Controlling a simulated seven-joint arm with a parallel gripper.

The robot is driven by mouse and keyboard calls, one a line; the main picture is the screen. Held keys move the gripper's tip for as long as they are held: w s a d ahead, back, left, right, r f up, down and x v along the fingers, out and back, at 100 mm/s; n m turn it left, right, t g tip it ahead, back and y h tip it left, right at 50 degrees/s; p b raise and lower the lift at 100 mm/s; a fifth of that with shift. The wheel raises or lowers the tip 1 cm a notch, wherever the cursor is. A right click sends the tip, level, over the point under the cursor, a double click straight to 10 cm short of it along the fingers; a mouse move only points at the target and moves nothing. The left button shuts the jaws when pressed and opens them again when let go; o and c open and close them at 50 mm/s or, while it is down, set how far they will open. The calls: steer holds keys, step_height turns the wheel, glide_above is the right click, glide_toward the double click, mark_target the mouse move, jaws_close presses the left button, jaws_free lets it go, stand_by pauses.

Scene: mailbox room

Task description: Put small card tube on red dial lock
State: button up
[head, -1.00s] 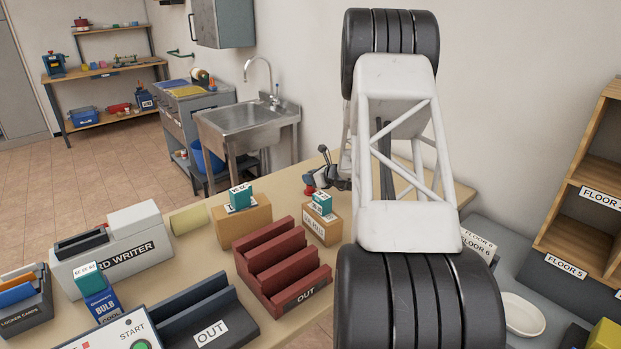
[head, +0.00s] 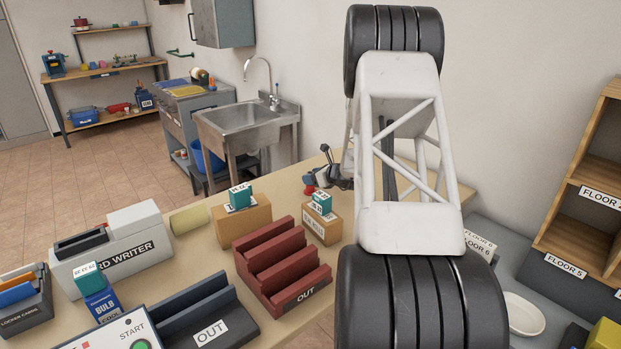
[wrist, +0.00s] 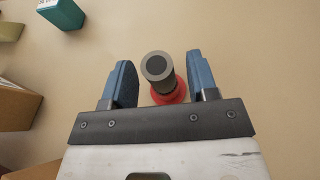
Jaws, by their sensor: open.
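The small card tube (wrist: 157,67), a grey-brown cylinder with a dark round end, stands between my fingers in the wrist view. Below it the red dial lock (wrist: 170,95) shows as a round red rim on the table. The tube appears to rest on the lock, though their contact is hidden. My gripper (wrist: 158,78) has its blue fingers apart, one on each side of the tube, with a gap on both sides. In the head view my gripper (head: 322,174) is small and partly behind my arm, beside the red lock (head: 309,190).
Cardboard boxes with teal packets (head: 241,222) (head: 322,225) stand near the lock. A dark red rack (head: 282,265) and a card writer (head: 118,250) are nearer. A teal packet (wrist: 62,13) shows at upper left in the wrist view. The table right of the tube there is bare.

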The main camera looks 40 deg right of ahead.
steer(key=v, duration=1.1)
steer(key=shift+f, duration=0.1)
stand_by(0.5)
steer(key=a+r+n+g+y, duration=0.2)
steer(key=a+r+n, duration=0.2)
steer(key=a, duration=0.6)
steer(key=a+r+n+g+y, duration=0.15)
steer(key=a+r+n, duration=0.35)
steer(key=a, duration=0.6)
steer(key=s+a+r+n+g, duration=0.2)
steer(key=s+a+r+n, duration=0.15)
steer(key=a, duration=0.45)
steer(key=s+a+r+n+g, duration=0.2)
steer(key=s+a+n, duration=0.25)
steer(key=a, duration=0.35)
steer(key=s+a+n+g+h, duration=0.1)
steer(key=s+a+n+h, duration=0.1)
steer(key=s+a+n, duration=0.3)
steer(key=s+a+r+n+g+h, duration=0.1)
steer(key=s+a+n, duration=0.4)
steer(key=s, duration=0.8)
steer(key=s+a+r+n+g+h, duration=0.1)
steer(key=s+a+n+h, duration=0.2)
steer(key=s+a+n, duration=0.3)
steer(key=shift+s+r+h, duration=0.25)
steer(key=shift+s+h, duration=0.1)
steer(key=shift+s, duration=1.3)
